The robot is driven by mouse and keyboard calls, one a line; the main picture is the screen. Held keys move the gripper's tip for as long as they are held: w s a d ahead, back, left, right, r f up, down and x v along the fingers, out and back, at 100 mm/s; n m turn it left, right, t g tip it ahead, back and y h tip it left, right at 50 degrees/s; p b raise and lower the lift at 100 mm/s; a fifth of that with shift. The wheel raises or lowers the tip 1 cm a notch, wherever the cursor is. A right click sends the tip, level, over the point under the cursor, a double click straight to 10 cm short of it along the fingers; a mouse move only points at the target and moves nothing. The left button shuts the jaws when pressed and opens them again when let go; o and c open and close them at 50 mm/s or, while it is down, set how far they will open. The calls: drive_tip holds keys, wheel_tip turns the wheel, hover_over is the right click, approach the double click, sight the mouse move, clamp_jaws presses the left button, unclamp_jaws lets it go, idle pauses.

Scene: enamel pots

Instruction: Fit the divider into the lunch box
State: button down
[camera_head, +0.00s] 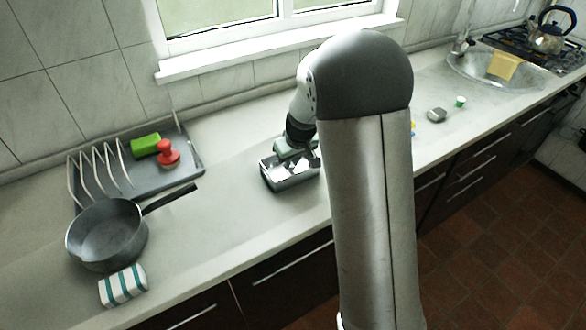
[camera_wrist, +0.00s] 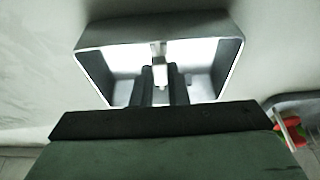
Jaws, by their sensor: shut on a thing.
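The lunch box (camera_head: 291,184) is an open rectangular metal box on the counter, partly hidden behind my arm in the head view. The wrist view looks down at the box (camera_wrist: 118,34), with its bright inside showing. My gripper (camera_wrist: 162,84) is over the box, with its two dark fingers close together near the middle of the opening. They are shut on the divider (camera_wrist: 160,52), a thin pale piece seen nearly edge-on between the fingers. The lower part of the divider is hidden, so I cannot tell whether it touches the box floor.
A grey drying rack (camera_head: 97,187) to the left holds a green sponge (camera_head: 145,145) and a red-knobbed thing (camera_head: 168,153). A dark pan (camera_head: 106,236) and a striped block (camera_head: 122,286) sit in front. The counter between pan and box is clear. A sink (camera_head: 480,72) lies far right.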

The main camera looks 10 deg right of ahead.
drive_tip(key=shift+r, duration=0.15)
drive_tip(key=shift+r+p, duration=1.25)
drive_tip(key=shift+r, duration=0.9)
